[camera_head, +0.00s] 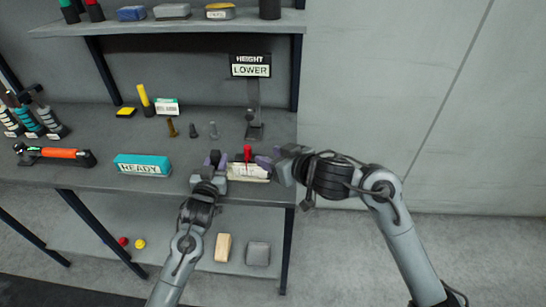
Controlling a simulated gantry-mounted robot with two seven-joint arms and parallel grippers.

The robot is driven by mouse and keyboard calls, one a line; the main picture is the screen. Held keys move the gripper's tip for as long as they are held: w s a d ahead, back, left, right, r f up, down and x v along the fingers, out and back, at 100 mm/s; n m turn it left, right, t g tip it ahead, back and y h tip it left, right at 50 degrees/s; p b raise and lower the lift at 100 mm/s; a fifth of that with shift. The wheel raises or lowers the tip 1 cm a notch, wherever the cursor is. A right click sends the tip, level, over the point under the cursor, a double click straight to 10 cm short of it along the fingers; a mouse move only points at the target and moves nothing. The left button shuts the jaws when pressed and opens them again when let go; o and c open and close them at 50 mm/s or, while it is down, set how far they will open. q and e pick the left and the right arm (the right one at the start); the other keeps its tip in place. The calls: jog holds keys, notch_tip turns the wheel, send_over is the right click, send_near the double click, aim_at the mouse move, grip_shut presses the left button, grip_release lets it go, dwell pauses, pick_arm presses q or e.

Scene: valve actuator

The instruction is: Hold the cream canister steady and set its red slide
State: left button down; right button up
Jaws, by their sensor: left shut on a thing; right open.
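The cream canister (250,173) lies near the front edge of the grey bench, with a dark upper part. Its red slide (247,153) stands up from the top. My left gripper (217,162) is at the canister's left end and is shut on it. My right gripper (267,161) is open, close to the canister's right end and just right of the red slide. Both grippers hide the canister's ends, and I cannot tell whether the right fingers touch it.
A sign (250,66) reading HEIGHT LOWER stands behind the canister. Several small bolts (193,131) stand behind. An orange-handled tool (58,153) lies far left. An upper shelf (190,26) overhangs the back.

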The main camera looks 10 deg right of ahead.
dwell(0.3)
pick_arm(q)
jog(key=c, duration=0.7)
grip_release()
